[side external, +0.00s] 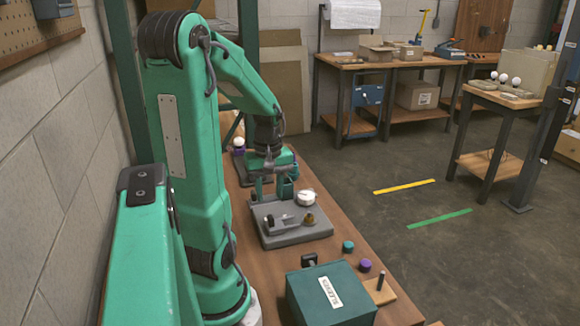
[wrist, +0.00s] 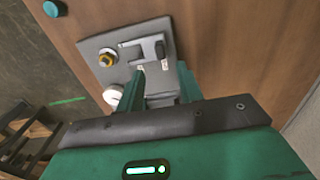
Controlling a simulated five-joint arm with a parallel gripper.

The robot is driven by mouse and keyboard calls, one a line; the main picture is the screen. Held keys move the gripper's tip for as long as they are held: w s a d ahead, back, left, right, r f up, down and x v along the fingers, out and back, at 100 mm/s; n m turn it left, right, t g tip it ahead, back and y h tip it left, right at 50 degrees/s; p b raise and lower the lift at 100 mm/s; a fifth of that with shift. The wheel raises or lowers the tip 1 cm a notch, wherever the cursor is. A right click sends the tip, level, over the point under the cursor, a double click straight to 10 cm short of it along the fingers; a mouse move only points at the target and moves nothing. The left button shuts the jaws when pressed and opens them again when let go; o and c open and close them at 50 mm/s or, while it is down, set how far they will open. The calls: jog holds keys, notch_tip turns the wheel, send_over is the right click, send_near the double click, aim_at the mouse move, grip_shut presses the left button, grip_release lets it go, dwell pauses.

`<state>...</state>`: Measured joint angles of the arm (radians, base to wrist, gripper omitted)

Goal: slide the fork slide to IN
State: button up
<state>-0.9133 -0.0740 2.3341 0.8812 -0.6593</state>
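The fork slide (wrist: 155,48) is a grey piece with a dark upright block at one end, on a grey fixture plate (wrist: 95,45). Small white labels sit beside it, too small to read. In the side view the slide (side external: 283,221) lies on the plate (side external: 295,238). A brass fitting (wrist: 107,58) and a white round knob (wrist: 113,95) are on the same plate. My gripper (wrist: 161,68) is open, its two teal fingers apart and nothing held between them. In the side view my gripper (side external: 271,190) hangs over the plate's far part, behind the slide.
A teal box labelled SLEEVES (side external: 330,297) stands at the bench's near end. A teal cap (side external: 347,246), a purple cap (side external: 365,265) and a wooden block with a dark peg (side external: 381,290) are beside it.

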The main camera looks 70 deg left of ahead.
aim_at(271, 216)
jog(key=shift+f, duration=3.7)
grip_shut()
